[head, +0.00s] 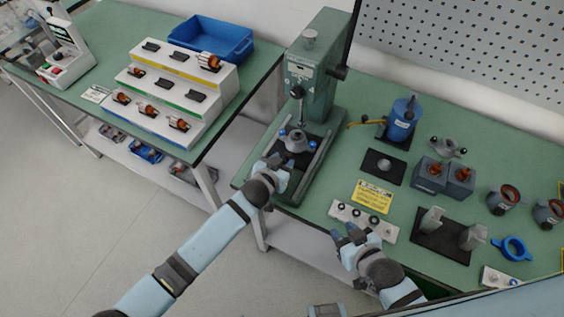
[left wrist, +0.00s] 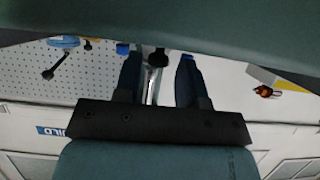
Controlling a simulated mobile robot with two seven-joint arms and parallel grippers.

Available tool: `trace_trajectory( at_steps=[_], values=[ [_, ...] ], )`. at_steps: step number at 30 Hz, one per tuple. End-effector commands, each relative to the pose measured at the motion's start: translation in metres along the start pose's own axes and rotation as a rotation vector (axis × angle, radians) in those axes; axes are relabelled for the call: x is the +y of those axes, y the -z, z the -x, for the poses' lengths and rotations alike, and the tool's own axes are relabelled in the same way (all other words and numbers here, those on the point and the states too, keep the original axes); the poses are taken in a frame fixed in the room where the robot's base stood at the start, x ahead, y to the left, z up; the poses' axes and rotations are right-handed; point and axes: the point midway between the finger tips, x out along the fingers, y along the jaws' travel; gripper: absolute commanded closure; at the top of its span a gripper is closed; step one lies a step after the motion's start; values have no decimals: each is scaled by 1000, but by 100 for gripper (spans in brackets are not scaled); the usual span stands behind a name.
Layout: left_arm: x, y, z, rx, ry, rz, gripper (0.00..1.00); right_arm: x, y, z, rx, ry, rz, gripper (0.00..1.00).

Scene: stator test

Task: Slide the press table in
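The green press (head: 318,72) stands upright at the left end of the right-hand bench. Its press table (head: 318,143) is a dark plate between light rails at the press base, with a grey round part (head: 297,141) on it. My left gripper (head: 271,163) is at the front left of the table. In the left wrist view, its two fingers (left wrist: 158,78) stand apart, with a thin metal rod and dark knob showing between them; I cannot tell if they touch. My right gripper (head: 352,233) is open and empty over the bench's front edge, near a white block with black rings (head: 363,219).
A stepped rack (head: 176,88) and blue bin (head: 213,38) stand on the left bench. A gap separates the benches.

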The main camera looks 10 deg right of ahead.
Motion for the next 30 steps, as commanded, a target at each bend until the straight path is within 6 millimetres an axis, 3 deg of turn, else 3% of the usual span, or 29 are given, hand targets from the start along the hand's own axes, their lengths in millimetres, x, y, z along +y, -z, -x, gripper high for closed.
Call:
trace_trajectory(
  at_steps=[5,21,30],
  values=[
    [0,2,6,-1,0,1,63,0,6,4,0,0,0,63],
    [0,2,58,-1,0,1,63,-1,39,26,1,0,0,63],
    [0,0,60,0,0,-1,63,-1,40,26,1,0,0,63]
  ],
)
